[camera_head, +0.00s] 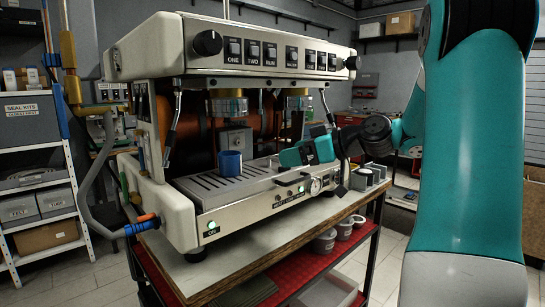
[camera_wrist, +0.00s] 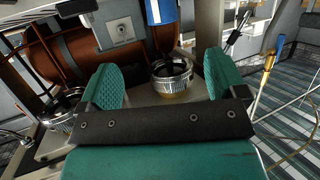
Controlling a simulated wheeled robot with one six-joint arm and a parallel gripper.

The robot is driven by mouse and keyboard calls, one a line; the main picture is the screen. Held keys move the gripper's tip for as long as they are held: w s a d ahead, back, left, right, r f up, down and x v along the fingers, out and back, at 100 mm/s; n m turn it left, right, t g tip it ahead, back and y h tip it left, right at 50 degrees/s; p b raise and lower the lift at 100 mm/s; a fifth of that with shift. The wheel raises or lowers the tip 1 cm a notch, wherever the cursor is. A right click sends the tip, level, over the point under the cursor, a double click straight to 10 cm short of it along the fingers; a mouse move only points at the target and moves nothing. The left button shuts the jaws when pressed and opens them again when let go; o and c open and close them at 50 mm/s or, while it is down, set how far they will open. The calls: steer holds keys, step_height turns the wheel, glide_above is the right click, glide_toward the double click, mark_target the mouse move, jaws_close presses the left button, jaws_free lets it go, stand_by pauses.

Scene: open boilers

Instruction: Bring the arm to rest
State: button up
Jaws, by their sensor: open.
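My gripper (camera_head: 292,156) is in front of the coffee machine (camera_head: 150,45), above the right part of its drip tray (camera_head: 208,188), with my arm reaching in from the right. In the wrist view my gripper (camera_wrist: 165,70) has its two teal fingers spread wide with nothing held between them. A metal group head (camera_wrist: 171,74) shows beyond the gap between the fingers.
The machine stands on a wooden-topped cart (camera_head: 228,262) with a red lower shelf holding white tubs (camera_head: 325,241). Small metal containers (camera_head: 362,178) sit right of the machine. A hose (camera_head: 92,205) loops at its left. Shelving with bins (camera_head: 38,205) stands farther left. Floor shows at right.

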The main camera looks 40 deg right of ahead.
steer(key=s+a+f+n+g+y, duration=0.1)
steer(key=a+g, duration=0.1)
steer(key=a, duration=0.5)
steer(key=s+a+f+g+p, duration=0.1)
steer(key=a+f+g, duration=0.15)
steer(key=a, duration=0.45)
steer(key=s+a+n+g+y, duration=0.1)
steer(key=a+g, duration=0.2)
steer(key=a, duration=0.4)
steer(key=s+a+f+g+h, duration=0.2)
steer(key=s+a, duration=0.3)
steer(key=s, duration=0.3)
steer(key=s+a+f+g+h+p, duration=0.1)
steer(key=s+a+f+g, duration=0.2)
steer(key=s, duration=0.6)
steer(key=a+g, duration=0.1)
steer(key=a, duration=0.1)
steer(key=shift+a+h+p, duration=0.3)
steer(key=shift+a+h, duration=0.1)
